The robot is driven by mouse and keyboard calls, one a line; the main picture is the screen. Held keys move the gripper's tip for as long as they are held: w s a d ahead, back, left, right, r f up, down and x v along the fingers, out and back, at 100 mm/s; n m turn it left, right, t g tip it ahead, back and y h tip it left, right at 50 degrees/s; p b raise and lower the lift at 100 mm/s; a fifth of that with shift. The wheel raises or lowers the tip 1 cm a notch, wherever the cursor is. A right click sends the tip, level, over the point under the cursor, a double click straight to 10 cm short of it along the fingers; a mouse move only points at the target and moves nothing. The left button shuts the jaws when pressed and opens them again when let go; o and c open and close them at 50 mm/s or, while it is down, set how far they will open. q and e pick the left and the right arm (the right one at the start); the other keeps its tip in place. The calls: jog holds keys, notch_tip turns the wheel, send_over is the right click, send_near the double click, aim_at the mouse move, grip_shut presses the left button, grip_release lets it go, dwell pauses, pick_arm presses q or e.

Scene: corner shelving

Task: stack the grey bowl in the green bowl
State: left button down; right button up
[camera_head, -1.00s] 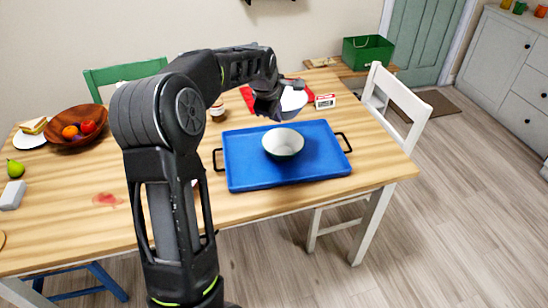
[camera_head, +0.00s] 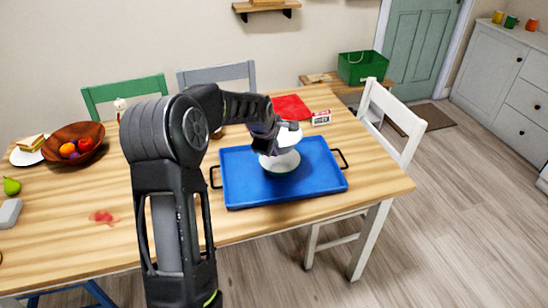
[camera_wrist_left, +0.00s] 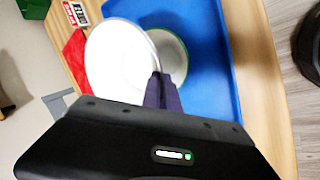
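The grey bowl (camera_head: 289,136), very pale in this light, is held at its rim by my left gripper (camera_head: 272,142). It is tilted and sits over the far part of the green bowl (camera_head: 281,167), which stands upright on the blue tray. In the left wrist view the gripper fingers (camera_wrist_left: 163,92) close on the rim of the grey bowl (camera_wrist_left: 118,62). There the grey bowl covers part of the green bowl (camera_wrist_left: 178,60), whose rim shows to the right. I cannot tell whether the bowls touch. My right gripper is not in view.
The blue tray (camera_head: 325,178) has black handles. Behind it lie a red cloth (camera_head: 291,107) and a small white-and-red box (camera_head: 321,118). A wooden fruit bowl (camera_head: 72,150) stands at the left. A white chair (camera_head: 393,120) is at the table's right edge.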

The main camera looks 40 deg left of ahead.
pick_arm(q)
notch_tip(320, 180, down, 3)
jog(key=shift+f, duration=0.2)
jog(key=shift+f+b, duration=0.45)
jog(key=shift+f, duration=0.15)
jog(key=c, duration=1.6)
grip_release()
jog(key=shift+c, duration=0.2)
jog(key=shift+r, duration=0.2)
